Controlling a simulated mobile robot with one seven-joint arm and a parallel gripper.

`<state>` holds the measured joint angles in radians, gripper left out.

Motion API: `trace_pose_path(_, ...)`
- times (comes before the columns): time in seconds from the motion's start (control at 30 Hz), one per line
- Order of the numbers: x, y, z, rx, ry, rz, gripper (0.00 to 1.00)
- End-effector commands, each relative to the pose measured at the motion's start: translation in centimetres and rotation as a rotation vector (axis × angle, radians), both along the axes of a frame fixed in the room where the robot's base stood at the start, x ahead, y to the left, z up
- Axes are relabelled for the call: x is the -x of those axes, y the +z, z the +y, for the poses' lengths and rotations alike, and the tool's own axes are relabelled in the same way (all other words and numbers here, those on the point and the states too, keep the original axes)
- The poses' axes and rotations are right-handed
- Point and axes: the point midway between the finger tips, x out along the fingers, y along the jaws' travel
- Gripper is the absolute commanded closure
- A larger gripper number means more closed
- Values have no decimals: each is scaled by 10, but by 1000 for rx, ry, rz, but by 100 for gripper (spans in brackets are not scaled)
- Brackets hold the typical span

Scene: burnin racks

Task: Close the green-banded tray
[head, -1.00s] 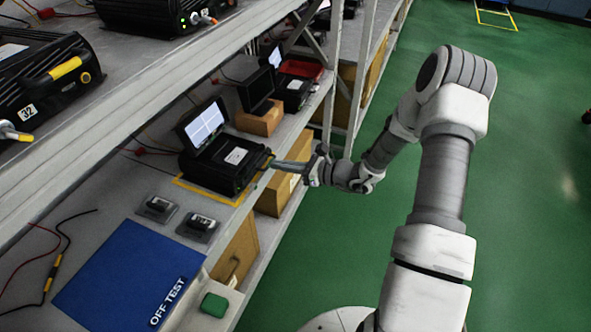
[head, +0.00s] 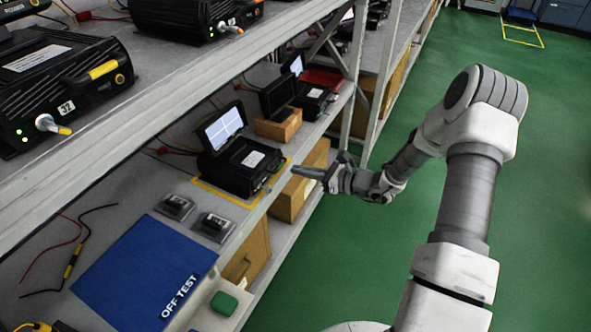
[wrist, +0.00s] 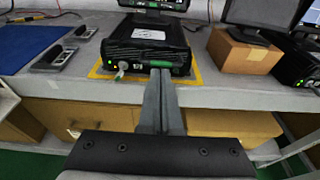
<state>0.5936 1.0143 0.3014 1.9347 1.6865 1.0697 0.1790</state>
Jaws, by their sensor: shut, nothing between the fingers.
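A black tester unit (head: 240,168) with a raised, lit screen (head: 222,129) stands inside a yellow outline on the lower shelf. In the wrist view its front (wrist: 145,55) faces me and carries a green band (wrist: 149,63), which I take as the tray's front. The band looks about level with the front face; I cannot tell whether the tray stands out slightly. My gripper (head: 297,171) is shut and empty, in front of the unit and apart from it in the head view.
A blue OFF TEST mat (head: 145,275) and two small dark devices on grey plates (head: 212,226) lie left of the unit. A cardboard box (head: 278,125) bears another screen. Green floor is open to the right.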

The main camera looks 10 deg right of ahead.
Motion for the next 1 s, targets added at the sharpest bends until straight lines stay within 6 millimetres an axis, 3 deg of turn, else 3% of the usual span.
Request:
trace_pose_path(0.3, 39, 18, -58, 1, -5, 1, 100)
trace_pose_path(0.5, 54, 22, -77, 1, -3, 1, 100)
trace_pose_path(0.83, 60, 26, -80, 15, 14, -5, 100)
trace_pose_path(1.0, 70, 51, -60, 121, 145, -48, 100)
